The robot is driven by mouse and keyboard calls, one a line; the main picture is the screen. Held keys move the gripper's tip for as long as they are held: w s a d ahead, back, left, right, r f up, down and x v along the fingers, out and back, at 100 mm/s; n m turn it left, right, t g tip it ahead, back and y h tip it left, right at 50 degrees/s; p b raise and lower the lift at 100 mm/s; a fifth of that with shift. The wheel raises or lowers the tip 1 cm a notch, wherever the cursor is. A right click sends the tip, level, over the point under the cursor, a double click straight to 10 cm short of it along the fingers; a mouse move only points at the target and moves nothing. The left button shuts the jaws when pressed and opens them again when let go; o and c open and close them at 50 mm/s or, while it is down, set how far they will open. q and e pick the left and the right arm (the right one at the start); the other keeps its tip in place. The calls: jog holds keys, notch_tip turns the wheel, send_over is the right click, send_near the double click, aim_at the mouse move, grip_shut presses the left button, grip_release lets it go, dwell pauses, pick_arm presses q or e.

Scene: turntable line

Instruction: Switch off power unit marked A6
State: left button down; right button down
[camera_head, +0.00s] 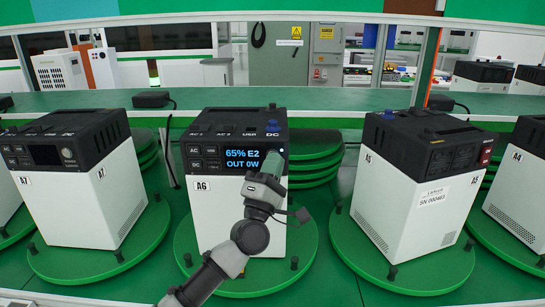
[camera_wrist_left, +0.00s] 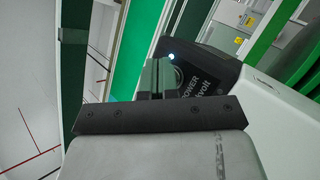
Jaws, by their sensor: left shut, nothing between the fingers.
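The power unit marked A6 (camera_head: 215,215) stands upright on a green round turntable (camera_head: 304,262) in the middle of the head view. It has a white body and a black top. Its lit display (camera_head: 243,160) reads 65% E2, OUT 0W. A small white light glows at the right of its front panel, and it also shows in the left wrist view (camera_wrist_left: 171,56). My left gripper (camera_head: 273,163) is shut and empty at the right of the display, hiding the power button area. In the wrist view its fingers (camera_wrist_left: 158,78) are by the POWER lettering; contact cannot be told.
Unit A7 (camera_head: 82,205) stands to the left, its display dark. Another unit (camera_head: 405,215) with a red switch stands to the right, turned sideways, and unit A4 (camera_head: 519,195) is at the right edge. A green shelf (camera_head: 330,100) runs behind.

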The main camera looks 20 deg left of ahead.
pick_arm(q)
jog(key=shift+w, duration=0.2)
jog(key=shift+s, duration=0.1)
dwell(0.4)
jog(key=shift+s+d+p, duration=0.15)
jog(key=shift+s+p, duration=0.2)
jog(key=shift+s, duration=0.3)
jog(key=s+p, duration=0.1)
jog(key=s, duration=0.1)
jog(key=s+d+p, duration=0.1)
jog(key=s, duration=0.1)
jog(key=shift+s+d+p, duration=0.2)
jog(key=shift+s+p, duration=0.15)
jog(key=shift+s, duration=0.05)
dwell(0.3)
